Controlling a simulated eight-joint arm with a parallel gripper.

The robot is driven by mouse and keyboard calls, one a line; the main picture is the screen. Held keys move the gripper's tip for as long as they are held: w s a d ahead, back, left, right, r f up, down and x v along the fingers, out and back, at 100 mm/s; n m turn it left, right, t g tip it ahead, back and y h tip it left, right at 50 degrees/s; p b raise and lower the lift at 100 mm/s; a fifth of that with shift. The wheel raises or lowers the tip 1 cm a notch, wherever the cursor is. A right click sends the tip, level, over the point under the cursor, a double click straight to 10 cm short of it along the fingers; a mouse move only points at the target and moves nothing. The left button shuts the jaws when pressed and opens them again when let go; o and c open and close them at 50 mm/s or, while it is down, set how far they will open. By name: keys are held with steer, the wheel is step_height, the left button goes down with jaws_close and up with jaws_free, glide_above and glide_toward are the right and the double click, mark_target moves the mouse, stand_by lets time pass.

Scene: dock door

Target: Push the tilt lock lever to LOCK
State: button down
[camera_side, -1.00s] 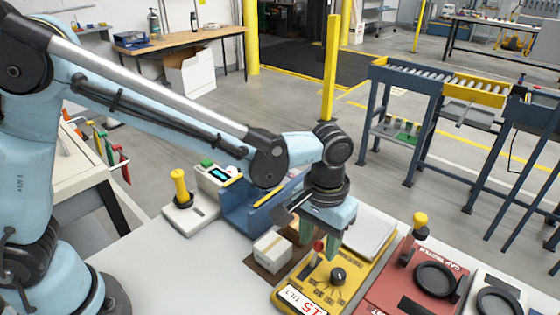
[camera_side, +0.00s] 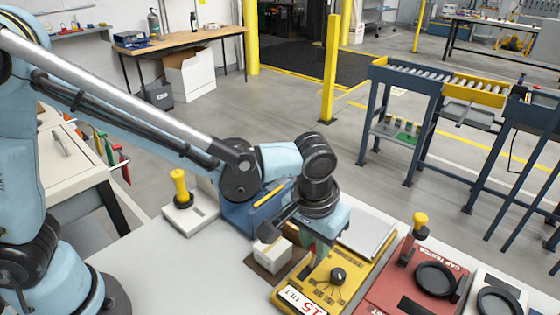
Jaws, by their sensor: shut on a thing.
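The yellow tilt unit (camera_side: 352,285), with a white TILT 15 label and a black dial (camera_side: 338,276), lies on the bench at lower centre. My gripper (camera_side: 318,254) points down at its rear left part, low over the panel. I cannot read the LOCK marking or tell the lever's exact position.
A small white box (camera_side: 272,256) stands on a brown mat left of my gripper. A blue bin (camera_side: 243,217) is behind it. A red cap tester (camera_side: 400,285) with a yellow-knobbed lever stands to the right. The front left bench is clear.

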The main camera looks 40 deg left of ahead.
mark_target(311, 262)
steer(key=s+t, duration=0.2)
steer(key=t, duration=0.1)
steer(key=shift+s, duration=0.15)
steer(key=shift+s+f+t, duration=0.2)
steer(key=shift+s+t, duration=0.3)
steer(key=shift+t, duration=0.35)
steer(key=shift+s+f+t, duration=0.15)
steer(key=shift+s+t, duration=0.35)
steer(key=shift+t, duration=0.35)
steer(key=c, duration=1)
jaws_free()
steer(key=shift+s, duration=0.1)
steer(key=v, duration=0.7)
steer(key=shift+s+r, duration=0.15)
